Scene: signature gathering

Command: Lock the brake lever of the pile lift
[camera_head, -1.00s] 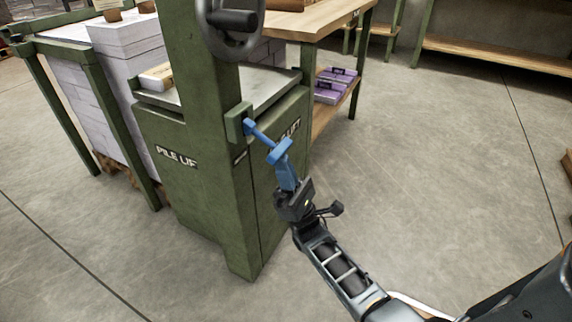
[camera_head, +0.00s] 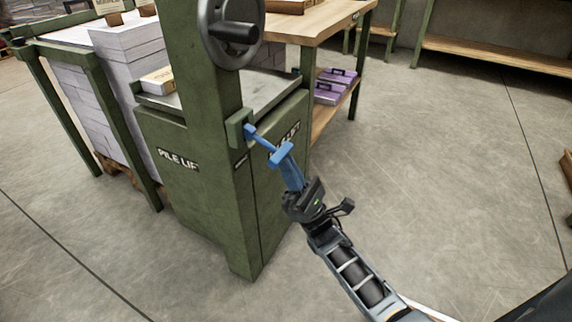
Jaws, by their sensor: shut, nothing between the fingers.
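The pile lift (camera_head: 170,190) is a green machine with a thick column on the left of the view. Its blue brake lever (camera_head: 262,140) sticks out from a green block on the column and slants down to the right, to a blue crosspiece. My gripper (camera_head: 297,187) is just below and right of that crosspiece, pointing up at it. It is shut and holds nothing. Blue shows right up to its black body, and I cannot tell where the lever stops or whether they touch. The fingertips are not clearly visible.
A black handwheel (camera_head: 235,32) sits on the column above the lever. Stacked paper (camera_head: 130,55) stands at the left. A wooden table (camera_head: 320,22) with purple packs (camera_head: 330,92) on its lower shelf is behind.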

